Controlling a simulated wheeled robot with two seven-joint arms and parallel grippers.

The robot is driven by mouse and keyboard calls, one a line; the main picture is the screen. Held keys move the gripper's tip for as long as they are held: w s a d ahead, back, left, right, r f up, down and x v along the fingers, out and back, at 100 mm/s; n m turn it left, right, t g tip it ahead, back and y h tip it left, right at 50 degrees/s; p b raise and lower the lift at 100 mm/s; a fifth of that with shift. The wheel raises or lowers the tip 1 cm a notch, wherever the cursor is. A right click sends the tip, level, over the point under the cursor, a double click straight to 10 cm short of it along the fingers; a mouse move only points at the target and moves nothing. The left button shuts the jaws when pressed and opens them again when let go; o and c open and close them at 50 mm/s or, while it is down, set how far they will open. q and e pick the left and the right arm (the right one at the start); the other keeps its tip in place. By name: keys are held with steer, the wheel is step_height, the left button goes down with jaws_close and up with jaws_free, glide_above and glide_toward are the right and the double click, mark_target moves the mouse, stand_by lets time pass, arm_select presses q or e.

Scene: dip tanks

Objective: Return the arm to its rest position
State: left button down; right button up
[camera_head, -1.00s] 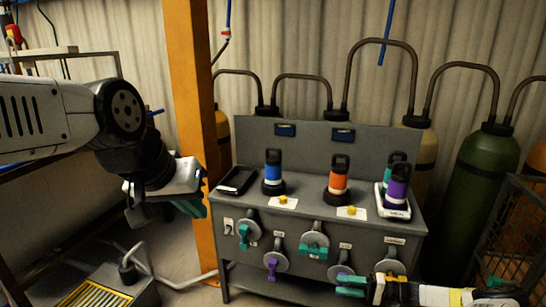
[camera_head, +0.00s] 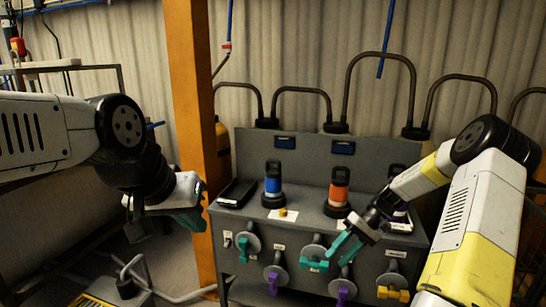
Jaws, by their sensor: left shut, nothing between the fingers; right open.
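My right arm (camera_head: 466,230) reaches in from the lower right. Its gripper (camera_head: 340,250) is open and empty, with teal fingers pointing down-left in front of the bench's right half. The fingers overlap the front panel near a teal-handled dial (camera_head: 313,257); I cannot tell the exact gap. My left arm (camera_head: 45,130) comes in from the left.
The grey bench (camera_head: 310,216) carries a blue bottle (camera_head: 273,185), an orange bottle (camera_head: 339,192) and a black tray (camera_head: 237,192). My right arm mostly hides a purple bottle. Purple-handled dials (camera_head: 272,280) and a yellow handle (camera_head: 393,294) are below. An orange post (camera_head: 190,100) stands left.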

steer(key=s+a+r+t+h, duration=0.3)
steer(key=s+r, duration=0.4)
steer(key=r, duration=0.5)
steer(key=s+a+r+t+h, duration=0.25)
steer(key=s+r, duration=0.35)
steer(key=r, duration=0.6)
steer(key=s+r+m+t, duration=0.1)
steer(key=s+r+t, duration=0.2)
steer(key=s, duration=0.5)
steer(key=shift+s+a, duration=0.15)
steer(key=shift+a, duration=0.1)
